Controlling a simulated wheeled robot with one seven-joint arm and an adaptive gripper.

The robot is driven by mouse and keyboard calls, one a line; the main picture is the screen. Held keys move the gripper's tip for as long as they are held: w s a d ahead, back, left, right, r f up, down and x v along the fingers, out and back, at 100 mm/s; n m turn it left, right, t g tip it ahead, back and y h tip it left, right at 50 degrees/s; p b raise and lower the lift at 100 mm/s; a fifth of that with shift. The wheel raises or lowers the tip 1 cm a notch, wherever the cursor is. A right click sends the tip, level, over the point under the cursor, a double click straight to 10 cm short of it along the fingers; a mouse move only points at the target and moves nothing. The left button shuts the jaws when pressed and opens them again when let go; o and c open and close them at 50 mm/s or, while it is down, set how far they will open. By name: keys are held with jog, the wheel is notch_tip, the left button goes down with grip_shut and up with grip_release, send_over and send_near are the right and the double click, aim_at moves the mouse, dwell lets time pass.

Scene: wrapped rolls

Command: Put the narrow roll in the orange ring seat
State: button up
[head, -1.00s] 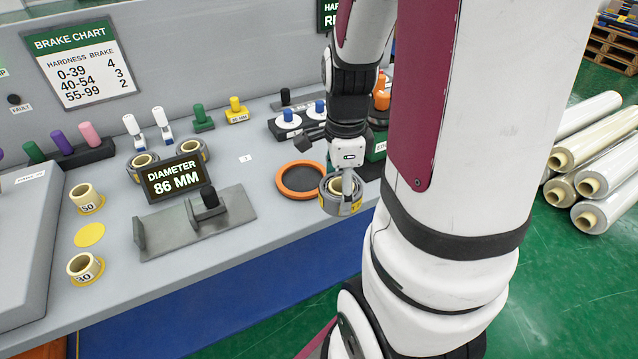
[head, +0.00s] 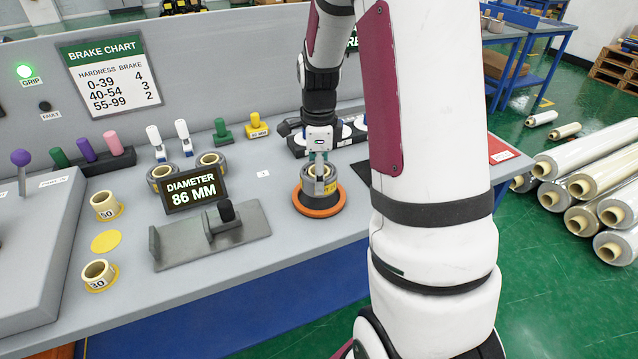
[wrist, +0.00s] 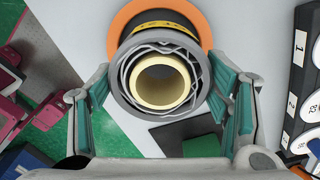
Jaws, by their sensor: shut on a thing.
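My gripper (head: 319,178) points down and is shut on a grey-wrapped roll (head: 327,193) with a cream core and a yellow label band. The roll is upright over the orange ring seat (head: 318,211), which shows around its lower end. I cannot tell whether the roll rests in the seat or hangs just above it. In the wrist view the roll (wrist: 128,88) sits between the two green-padded fingers of my gripper (wrist: 162,95), with part of the orange ring seat (wrist: 125,17) behind it.
Two similar rolls (head: 160,173) stand at the back beside the display (head: 192,189) reading 86 MM. A grey fixture (head: 210,236) with a black knob lies left of the seat. Yellow-based cores (head: 104,206) stand further left.

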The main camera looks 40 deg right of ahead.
jog(key=shift+f, duration=1.7)
jog(key=shift+f, duration=0.2)
jog(key=o, duration=1.5)
jog(key=shift+r, duration=0.15)
notch_tip(320, 180, up, 12)
jog(key=s+a+r+n, duration=0.3)
jog(key=a+r+n, duration=0.2)
jog(key=a, duration=0.1)
jog(key=s+a+r+n+t, duration=0.1)
jog(key=s+a+n, duration=0.6)
jog(key=s+n, duration=0.2)
jog(key=s+a+r+n+t, duration=0.2)
jog(key=s+a+n, duration=0.4)
jog(key=s+n, duration=0.4)
jog(key=shift+s+a+r+n, duration=0.25)
jog(key=shift+a+r+n, duration=0.1)
jog(key=shift+n, duration=0.55)
